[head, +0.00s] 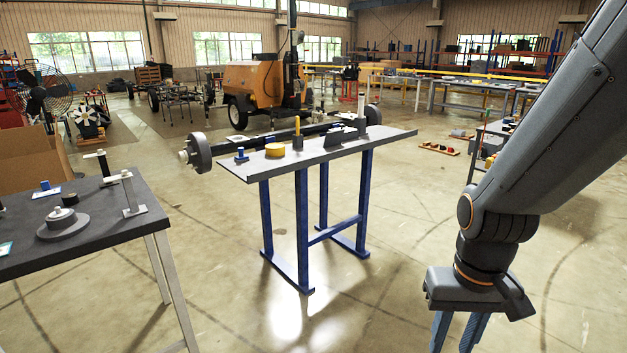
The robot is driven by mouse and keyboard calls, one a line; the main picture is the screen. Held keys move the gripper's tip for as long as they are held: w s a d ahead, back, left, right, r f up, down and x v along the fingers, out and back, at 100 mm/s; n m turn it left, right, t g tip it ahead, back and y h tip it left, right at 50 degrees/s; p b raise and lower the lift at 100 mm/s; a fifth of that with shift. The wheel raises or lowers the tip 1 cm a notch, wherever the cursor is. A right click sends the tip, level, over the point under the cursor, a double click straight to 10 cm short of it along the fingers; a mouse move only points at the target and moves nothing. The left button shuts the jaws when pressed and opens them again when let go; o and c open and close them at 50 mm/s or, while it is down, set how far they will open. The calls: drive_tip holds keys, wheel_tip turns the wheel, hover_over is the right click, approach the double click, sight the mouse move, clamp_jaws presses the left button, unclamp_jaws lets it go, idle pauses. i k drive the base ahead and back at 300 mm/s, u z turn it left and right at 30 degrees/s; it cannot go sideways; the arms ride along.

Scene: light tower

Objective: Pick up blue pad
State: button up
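A small blue piece (241,154) stands near the left end of the grey-topped table with blue legs (228,170). Another small blue piece (45,185) stands on the dark table (95,225) at the left. I cannot tell which of them is the blue pad. My gripper (457,335) hangs at the lower right, well apart from both tables, with its blue fingers pointing down. The fingertips are cut off by the bottom edge, so its opening and anything between the fingers are hidden.
A yellow roll (275,150), a dark holder with a yellow stick (298,140) and a long axle with a hub (198,153) are on or behind the middle table. A round dark base (63,223) sits on the left table. The floor between is clear.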

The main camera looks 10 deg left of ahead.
sight(242, 158)
drive_tip(key=u, duration=0.4)
drive_tip(key=i, duration=2.15)
drive_tip(key=u, duration=0.4)
